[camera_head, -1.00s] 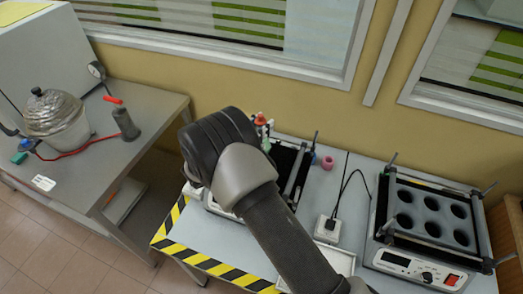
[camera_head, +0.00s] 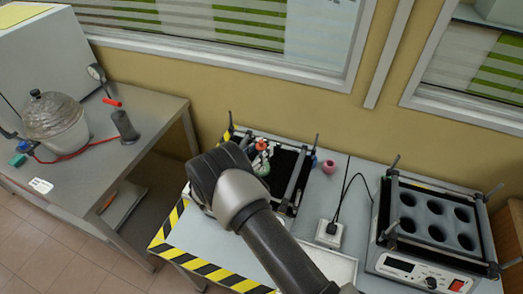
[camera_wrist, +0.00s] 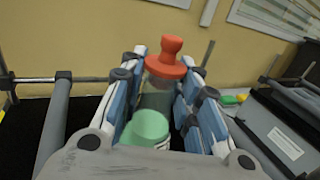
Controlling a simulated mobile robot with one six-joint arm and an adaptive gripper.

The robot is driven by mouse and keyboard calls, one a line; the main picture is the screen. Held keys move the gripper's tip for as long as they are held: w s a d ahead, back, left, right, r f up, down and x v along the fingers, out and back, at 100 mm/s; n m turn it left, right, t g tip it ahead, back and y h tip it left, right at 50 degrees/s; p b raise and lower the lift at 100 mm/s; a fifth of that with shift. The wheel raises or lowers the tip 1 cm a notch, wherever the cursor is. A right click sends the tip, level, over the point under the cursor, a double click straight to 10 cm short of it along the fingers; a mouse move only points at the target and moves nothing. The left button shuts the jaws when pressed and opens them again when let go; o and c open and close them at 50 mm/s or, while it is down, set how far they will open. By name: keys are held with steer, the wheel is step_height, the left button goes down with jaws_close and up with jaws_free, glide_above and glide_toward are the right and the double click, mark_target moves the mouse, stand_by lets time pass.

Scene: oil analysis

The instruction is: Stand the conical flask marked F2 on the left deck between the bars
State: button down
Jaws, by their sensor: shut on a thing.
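A conical flask with an orange-red stopper (camera_wrist: 168,58) and green contents (camera_wrist: 147,125) sits between the fingers of my gripper (camera_wrist: 160,92), which is shut on it. Its marking is not readable. In the head view the flask (camera_head: 262,168) shows just past my wrist, over the left deck (camera_head: 285,163), a black platform with metal bars (camera_head: 301,168). The flask looks upright and inside the bars; I cannot tell whether its base touches the deck. My arm hides the deck's near left part. In the wrist view a bar (camera_wrist: 60,115) runs left of the gripper.
A pink ring-like object (camera_head: 328,167) lies right of the left deck. A white power socket (camera_head: 329,233) with a cord is nearer. A second shaker with round holes (camera_head: 434,220) stands at right. Upright clamp posts rise at the deck corners. Striped tape (camera_head: 215,268) marks the table edge.

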steer(key=shift+f, duration=0.1)
steer(key=c, duration=1.2)
jaws_free()
